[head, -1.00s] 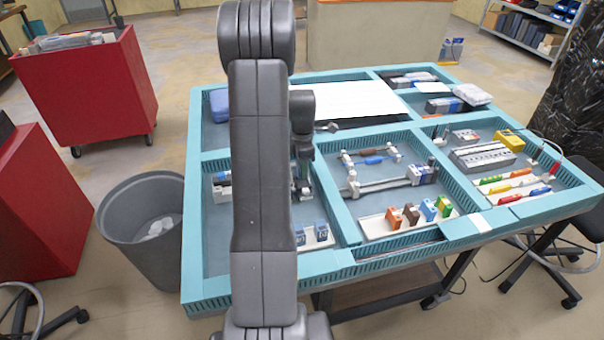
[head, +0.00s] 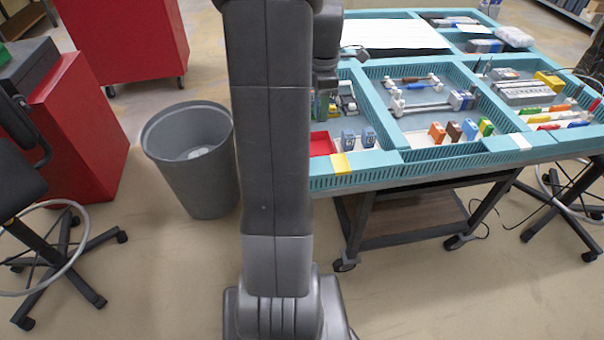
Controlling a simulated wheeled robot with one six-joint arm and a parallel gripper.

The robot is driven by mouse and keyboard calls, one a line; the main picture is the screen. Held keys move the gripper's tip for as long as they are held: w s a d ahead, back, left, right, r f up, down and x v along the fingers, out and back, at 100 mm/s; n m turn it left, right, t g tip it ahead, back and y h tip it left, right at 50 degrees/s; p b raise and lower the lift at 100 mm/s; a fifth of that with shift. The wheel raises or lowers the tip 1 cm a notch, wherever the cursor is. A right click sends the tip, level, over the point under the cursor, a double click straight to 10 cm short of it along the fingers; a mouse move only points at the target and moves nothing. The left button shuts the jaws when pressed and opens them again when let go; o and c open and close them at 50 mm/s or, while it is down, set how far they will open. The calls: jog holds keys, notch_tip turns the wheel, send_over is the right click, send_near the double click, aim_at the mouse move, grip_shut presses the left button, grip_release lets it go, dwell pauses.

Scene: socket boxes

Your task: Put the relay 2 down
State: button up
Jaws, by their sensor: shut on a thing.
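My gripper (head: 324,100) shows only in part, at the right edge of my dark arm, over the front left compartment of the teal table. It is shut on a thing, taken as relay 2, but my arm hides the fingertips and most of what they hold. Two blue relay-like blocks (head: 348,139) and (head: 369,137) stand upright on a pale strip in that compartment, apart from my gripper. No number can be read on them.
The teal divided table (head: 420,160) has a red patch (head: 322,144) and a yellow marker (head: 341,163) at front left. Orange, brown, blue and green blocks (head: 454,131) stand in the middle compartment. A grey bin (head: 193,165) stands left.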

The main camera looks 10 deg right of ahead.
jog(key=shift+s+a+f, duration=0.45)
jog(key=shift+s+f, duration=0.3)
jog(key=shift+s, duration=0.05)
jog(key=f, duration=0.4)
jog(key=shift+w+f, duration=0.2)
jog(key=shift+f, duration=2.15)
jog(key=shift+f+b, duration=0.15)
jog(key=shift+b, duration=0.2)
jog(key=o, duration=1.1)
notch_tip(320, 180, up, 12)
jog(key=shift+r+p, duration=0.2)
jog(key=shift+p, duration=0.25)
